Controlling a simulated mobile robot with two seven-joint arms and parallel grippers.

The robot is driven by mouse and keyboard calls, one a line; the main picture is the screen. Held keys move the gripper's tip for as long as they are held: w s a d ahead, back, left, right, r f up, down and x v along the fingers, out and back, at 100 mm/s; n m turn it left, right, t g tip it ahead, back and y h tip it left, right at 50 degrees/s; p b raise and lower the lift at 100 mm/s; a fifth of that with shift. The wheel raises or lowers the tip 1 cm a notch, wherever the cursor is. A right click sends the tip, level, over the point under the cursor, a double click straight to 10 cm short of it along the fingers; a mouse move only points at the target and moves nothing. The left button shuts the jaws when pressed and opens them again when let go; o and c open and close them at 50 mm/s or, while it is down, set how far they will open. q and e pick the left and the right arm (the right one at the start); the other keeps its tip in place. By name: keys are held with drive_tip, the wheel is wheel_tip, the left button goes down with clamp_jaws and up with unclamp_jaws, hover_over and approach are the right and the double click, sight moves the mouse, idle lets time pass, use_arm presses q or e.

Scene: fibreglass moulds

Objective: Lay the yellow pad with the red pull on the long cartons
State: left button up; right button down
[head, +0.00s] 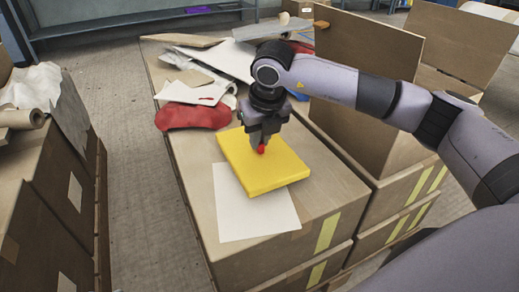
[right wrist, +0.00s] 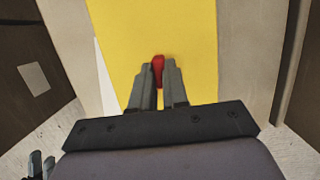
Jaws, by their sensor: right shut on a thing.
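The yellow pad (head: 262,172) is a flat square block with a red pull (head: 261,149) on its top. My right gripper (head: 262,143) is shut on the red pull from above. The right wrist view also shows the red pull (right wrist: 158,68) between the fingertips, with the yellow pad (right wrist: 150,35) beyond. The pad is over the near half of the long brown cartons (head: 200,190) in the middle, overlapping a white sheet (head: 255,215). I cannot tell whether the pad touches the top or hangs just above it. Grey finger-like parts show at the lower left of the right wrist view.
A red cloth-like piece (head: 193,116) and loose white and grey sheets (head: 205,90) lie at the cartons' far end. More brown cartons (head: 58,170) with papers stand at left. An open carton with tall flaps (head: 365,50) stands at right. Floor shows between the left and middle rows.

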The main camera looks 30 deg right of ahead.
wheel_tip(320, 180, down, 3)
drive_tip(key=shift+r+b, duration=0.1)
drive_tip(key=shift+b, duration=0.2)
use_arm(q)
drive_tip(key=shift+s+a+t, duration=0.15)
drive_tip(key=shift+a+t, duration=0.15)
use_arm(e)
drive_tip(key=c, duration=1.1)
unclamp_jaws()
drive_tip(key=shift+c, duration=0.2)
